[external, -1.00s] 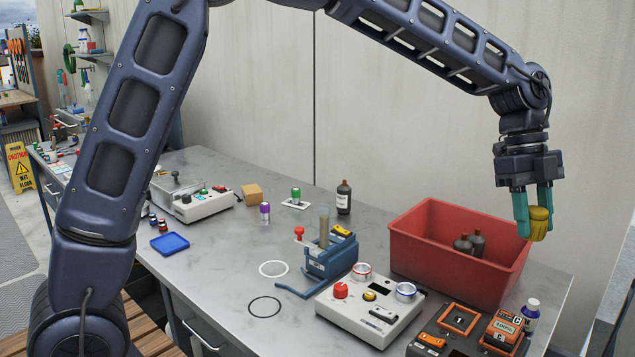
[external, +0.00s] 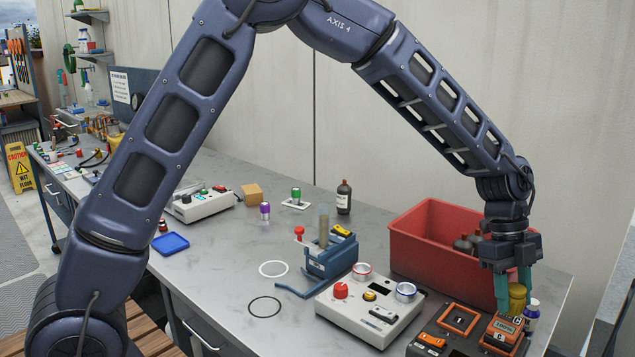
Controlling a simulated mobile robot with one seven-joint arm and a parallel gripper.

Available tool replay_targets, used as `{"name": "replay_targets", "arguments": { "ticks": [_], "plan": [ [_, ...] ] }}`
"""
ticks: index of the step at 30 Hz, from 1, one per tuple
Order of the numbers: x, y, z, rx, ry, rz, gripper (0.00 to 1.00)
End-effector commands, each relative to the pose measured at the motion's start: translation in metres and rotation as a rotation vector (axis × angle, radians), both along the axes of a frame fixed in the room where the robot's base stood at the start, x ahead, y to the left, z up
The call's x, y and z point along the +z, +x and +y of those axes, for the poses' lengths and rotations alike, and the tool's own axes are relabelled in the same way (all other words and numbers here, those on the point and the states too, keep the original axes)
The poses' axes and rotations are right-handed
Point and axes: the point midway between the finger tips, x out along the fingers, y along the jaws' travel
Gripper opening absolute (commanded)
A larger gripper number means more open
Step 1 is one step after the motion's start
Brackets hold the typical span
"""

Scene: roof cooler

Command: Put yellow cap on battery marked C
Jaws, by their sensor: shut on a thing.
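My gripper (external: 512,290) points down at the front right of the bench. Its teal fingers are shut on the yellow cap (external: 517,296), which is partly hidden by a finger. The cap is just above or at the back of the orange battery (external: 502,332) with a small display, in the dark holder at the front right. Whether the cap touches the battery cannot be told. A "C" label shows on the front of this battery's slot.
A red bin (external: 430,262) with dark bottles stands directly behind my gripper. An empty orange-framed slot (external: 459,319), an orange block (external: 430,341) and a white control box (external: 369,309) are to the left.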

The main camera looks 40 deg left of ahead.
Motion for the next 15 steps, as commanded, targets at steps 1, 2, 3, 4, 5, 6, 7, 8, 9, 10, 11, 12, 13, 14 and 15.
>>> {"name": "replay_targets", "arguments": {
  "ticks": [1, 2, 3, 4, 5, 6, 7, 8, 9, 10, 11, 12, 13, 14, 15],
  "plan": [
    [-0.009, 0.000, 0.000, 0.000, 0.001, 0.002, 0.16],
    [-0.013, 0.000, 0.000, 0.000, 0.001, 0.003, 0.16],
    [-0.019, 0.000, 0.000, 0.001, 0.001, 0.004, 0.16],
    [-0.022, 0.000, 0.000, 0.001, 0.001, 0.004, 0.16],
    [-0.025, 0.000, 0.000, 0.001, 0.001, 0.002, 0.16],
    [-0.028, 0.000, 0.000, 0.001, 0.001, 0.001, 0.16],
    [-0.029, 0.000, 0.000, 0.000, 0.000, 0.001, 0.16],
    [-0.030, 0.000, 0.000, 0.000, 0.000, 0.000, 0.16],
    [-0.029, 0.000, 0.000, 0.000, 0.000, 0.000, 0.16],
    [-0.029, 0.000, 0.000, 0.000, 0.000, 0.000, 0.16],
    [-0.029, 0.000, 0.000, 0.000, 0.000, 0.000, 0.16],
    [-0.029, 0.000, 0.000, 0.000, 0.000, 0.000, 0.16],
    [-0.029, 0.000, 0.000, 0.000, 0.000, 0.000, 0.16],
    [-0.029, 0.000, 0.000, 0.000, 0.000, 0.000, 0.16],
    [-0.030, 0.000, 0.000, 0.001, 0.000, 0.000, 0.16]
  ]
}}
